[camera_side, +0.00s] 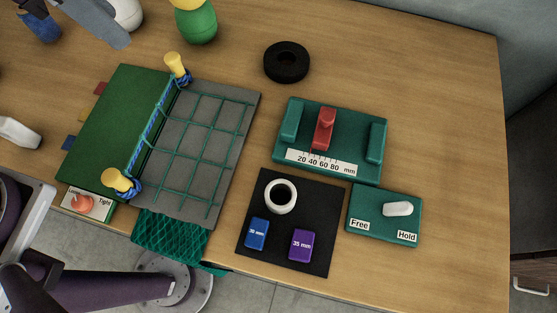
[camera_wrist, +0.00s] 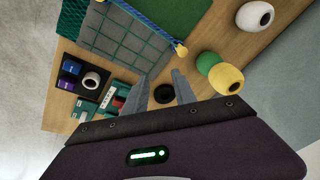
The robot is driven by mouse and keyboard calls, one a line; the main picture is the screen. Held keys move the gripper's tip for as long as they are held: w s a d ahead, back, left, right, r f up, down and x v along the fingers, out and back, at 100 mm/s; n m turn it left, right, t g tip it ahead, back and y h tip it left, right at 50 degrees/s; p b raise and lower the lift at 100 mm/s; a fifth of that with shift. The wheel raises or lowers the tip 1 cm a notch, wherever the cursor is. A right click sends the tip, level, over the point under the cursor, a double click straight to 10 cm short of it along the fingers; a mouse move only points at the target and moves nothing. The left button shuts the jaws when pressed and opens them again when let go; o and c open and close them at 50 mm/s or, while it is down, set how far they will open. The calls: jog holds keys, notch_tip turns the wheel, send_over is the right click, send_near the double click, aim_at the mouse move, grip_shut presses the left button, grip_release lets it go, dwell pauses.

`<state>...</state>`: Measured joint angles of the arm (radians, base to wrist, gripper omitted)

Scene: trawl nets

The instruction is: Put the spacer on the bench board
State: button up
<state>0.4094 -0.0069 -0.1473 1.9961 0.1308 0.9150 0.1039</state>
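A blue block marked 30 mm (camera_side: 256,234) and a purple block marked 35 mm (camera_side: 302,245) lie on a black mat (camera_side: 322,225) with a white ring (camera_side: 281,196). A thick black ring (camera_side: 287,62) lies alone on the bench. I cannot tell which thing is the spacer. A grey board (camera_side: 207,150) carries a green net, with a blue-corded edge between two yellow pegs. My gripper (camera_wrist: 160,86) is open and empty in the wrist view. The black ring (camera_wrist: 164,94) shows below and between its fingers there.
A teal gauge (camera_side: 333,140) with a red slider and mm scale stands right of the board. A teal Free/Hold switch box (camera_side: 370,225) is below it. Bare wood is at the right.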

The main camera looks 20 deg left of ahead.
jog(key=d+f+m+g, duration=0.1)
jog(key=d+f+m, duration=0.25)
jog(key=d, duration=0.45)
jog(key=m+g, duration=0.2)
jog(key=m, duration=0.3)
send_over(282, 181)
notch_tip(282, 181, down, 13)
notch_tip(282, 181, down, 7)
jog(key=shift+f, duration=0.4)
grip_shut()
